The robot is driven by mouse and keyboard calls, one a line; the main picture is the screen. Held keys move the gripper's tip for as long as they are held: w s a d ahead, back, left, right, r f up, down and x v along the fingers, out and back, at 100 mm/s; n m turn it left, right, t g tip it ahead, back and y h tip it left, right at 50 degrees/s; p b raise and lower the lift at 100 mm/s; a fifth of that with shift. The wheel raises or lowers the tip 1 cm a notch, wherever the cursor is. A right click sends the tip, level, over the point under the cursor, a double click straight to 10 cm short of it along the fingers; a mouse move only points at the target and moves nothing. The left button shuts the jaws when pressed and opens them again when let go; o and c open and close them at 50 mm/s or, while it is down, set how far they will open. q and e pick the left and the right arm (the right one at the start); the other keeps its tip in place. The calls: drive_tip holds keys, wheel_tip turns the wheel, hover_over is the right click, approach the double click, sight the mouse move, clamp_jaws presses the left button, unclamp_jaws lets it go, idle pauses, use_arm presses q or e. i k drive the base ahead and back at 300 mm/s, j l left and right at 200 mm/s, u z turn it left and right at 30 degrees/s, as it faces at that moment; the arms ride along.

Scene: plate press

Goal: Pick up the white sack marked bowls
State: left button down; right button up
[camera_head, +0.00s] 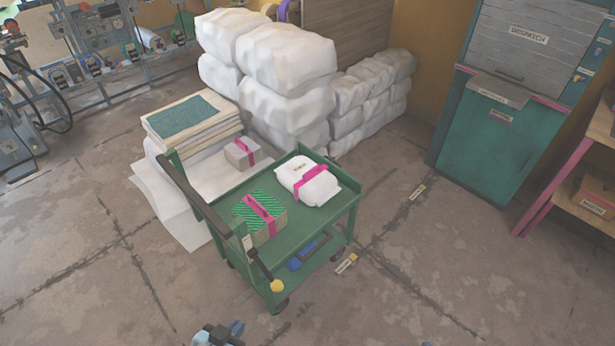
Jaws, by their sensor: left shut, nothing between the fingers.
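A white sack (318,190) with a pink band and a small label on top lies on the top shelf of a green cart (285,215), at its far right part. The label's text is too small to read surely. My left gripper (220,332) is at the bottom edge of the head view, partly cut off. It is shut and empty, well apart from the sack and nearer to me than the cart. Only small bits at the bottom edge, right of centre, may be my right gripper; its fingers cannot be made out.
A green-striped box (247,212) with a pink band sits on the cart, left of the sack. The cart's dark handle (190,190) runs along its left side.

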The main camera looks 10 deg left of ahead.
sight(310, 182)
drive_tip(key=u, duration=0.75)
drive_tip(key=i+l+u, duration=0.1)
drive_tip(key=u, duration=0.3)
drive_tip(key=l+u, duration=0.45)
drive_tip(key=i+l+u, duration=0.1)
drive_tip(key=u, duration=0.3)
drive_tip(key=l+u, duration=0.3)
drive_tip(key=l, duration=0.25)
drive_tip(key=k+l+u, duration=0.1)
drive_tip(key=l+u, duration=0.2)
drive_tip(key=l, duration=0.65)
drive_tip(key=k+l+u, duration=0.1)
drive_tip(key=l, duration=0.3)
drive_tip(key=k+l, duration=0.15)
drive_tip(key=l, duration=0.65)
drive_tip(key=k+l+u, duration=0.1)
drive_tip(key=l, duration=0.3)
drive_tip(key=k+l, duration=0.05)
